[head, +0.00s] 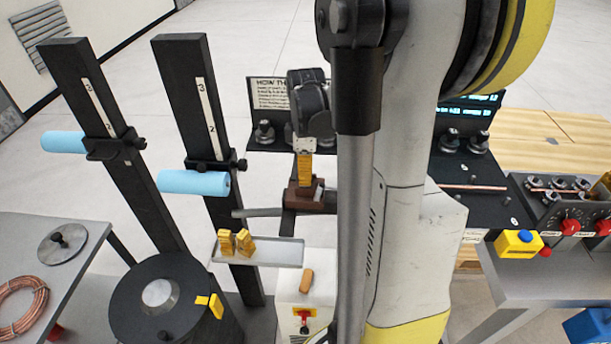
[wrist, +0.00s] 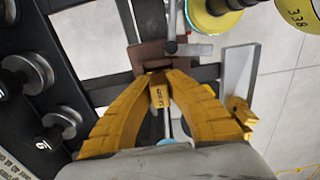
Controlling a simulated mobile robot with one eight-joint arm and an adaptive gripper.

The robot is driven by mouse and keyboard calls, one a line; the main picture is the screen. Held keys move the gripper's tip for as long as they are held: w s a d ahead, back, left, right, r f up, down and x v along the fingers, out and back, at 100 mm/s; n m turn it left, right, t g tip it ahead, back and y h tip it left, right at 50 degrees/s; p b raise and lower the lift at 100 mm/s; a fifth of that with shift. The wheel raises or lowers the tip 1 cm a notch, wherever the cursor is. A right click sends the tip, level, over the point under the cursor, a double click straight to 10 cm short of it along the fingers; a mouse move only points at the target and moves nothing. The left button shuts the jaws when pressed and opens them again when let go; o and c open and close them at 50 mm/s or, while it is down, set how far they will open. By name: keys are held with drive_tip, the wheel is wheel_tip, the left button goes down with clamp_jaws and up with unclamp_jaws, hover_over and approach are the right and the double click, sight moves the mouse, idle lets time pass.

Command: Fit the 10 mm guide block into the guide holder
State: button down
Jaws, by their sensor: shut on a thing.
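My gripper (wrist: 160,80) has orange fingers and is shut on a small yellow guide block (wrist: 158,96), which shows between the fingertips in the wrist view. Its marking is too small to read. The brown guide holder (wrist: 146,53) lies right at the fingertips. In the head view my gripper (head: 305,174) points down at the brown holder (head: 292,198), with its tips at or just over it. The block is hidden there by the fingers. I cannot tell whether the block sits in the holder or just above it.
A grey tray (head: 270,253) left of my arm holds other yellow guide blocks (head: 235,242). An orange-brown piece (head: 307,280) lies on a white box below. Two black posts with blue rollers (head: 194,182) stand to the left. A black panel with knobs (wrist: 62,123) is left in the wrist view.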

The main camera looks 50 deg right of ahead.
drive_tip(key=c, duration=1.5)
unclamp_jaws()
drive_tip(key=shift+f, duration=0.1)
wheel_tip(320, 180, up, 12)
drive_tip(key=shift+r+p, duration=0.15)
drive_tip(key=shift+p, duration=0.75)
drive_tip(key=s+a+m+t, duration=0.2)
drive_tip(key=a, duration=0.6)
drive_tip(key=s+a+m+t, duration=0.1)
drive_tip(key=a+m+t, duration=0.1)
drive_tip(key=a, duration=0.7)
drive_tip(key=s+a+m+t, duration=0.2)
drive_tip(key=a+m+t, duration=0.1)
drive_tip(key=a, duration=0.5)
drive_tip(key=shift+s+a+f+m, duration=0.2)
drive_tip(key=shift+s+a+m, duration=0.1)
drive_tip(key=shift+m, duration=0.2)
